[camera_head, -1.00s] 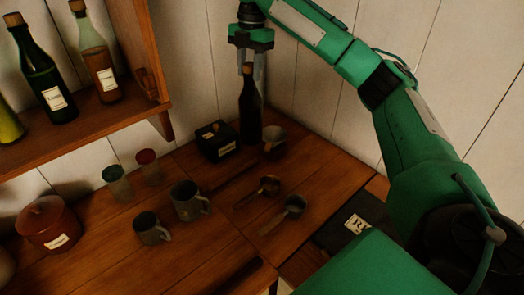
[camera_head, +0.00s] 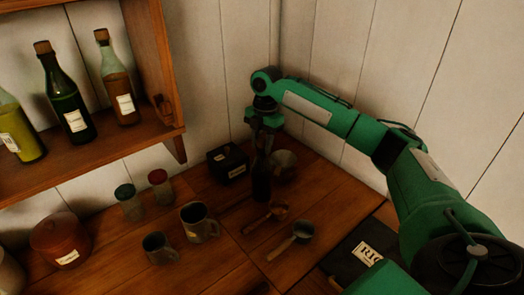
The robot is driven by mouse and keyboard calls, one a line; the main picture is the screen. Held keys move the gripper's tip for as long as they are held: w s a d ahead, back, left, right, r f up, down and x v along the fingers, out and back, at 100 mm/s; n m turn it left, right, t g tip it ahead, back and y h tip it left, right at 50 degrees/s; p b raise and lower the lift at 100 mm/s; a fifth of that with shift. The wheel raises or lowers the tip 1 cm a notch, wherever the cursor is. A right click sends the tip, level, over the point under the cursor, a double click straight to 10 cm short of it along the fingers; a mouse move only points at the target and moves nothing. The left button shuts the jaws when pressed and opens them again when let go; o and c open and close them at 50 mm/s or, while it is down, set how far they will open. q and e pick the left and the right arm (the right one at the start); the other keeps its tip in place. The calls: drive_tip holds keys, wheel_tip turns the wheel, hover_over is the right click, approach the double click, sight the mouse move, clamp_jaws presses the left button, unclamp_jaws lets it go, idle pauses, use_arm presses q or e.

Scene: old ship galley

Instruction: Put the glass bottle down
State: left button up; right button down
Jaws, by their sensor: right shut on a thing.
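The dark glass bottle (camera_head: 261,184) is upright over the wooden counter (camera_head: 222,257), in front of the black box and the grey cup. My right gripper (camera_head: 264,148) comes down from above and is shut on the bottle's upper part, hiding its neck. The bottle's base is at or just above the counter; I cannot tell whether it touches. My left gripper is out of view.
Close by are a black box (camera_head: 228,162), a grey cup (camera_head: 283,165) and two scoops (camera_head: 265,217) (camera_head: 291,241). Two mugs (camera_head: 199,223) (camera_head: 159,248) and two lidded jars (camera_head: 130,204) (camera_head: 161,188) stand left. A shelf (camera_head: 150,130) holds other bottles.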

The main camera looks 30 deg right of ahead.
sight(262, 153)
drive_tip(key=shift+f+p, duration=0.65)
drive_tip(key=shift+f, duration=1.5)
drive_tip(key=c, duration=0.9)
unclamp_jaws()
drive_tip(key=shift+f, duration=0.1)
drive_tip(key=shift+c, duration=0.2)
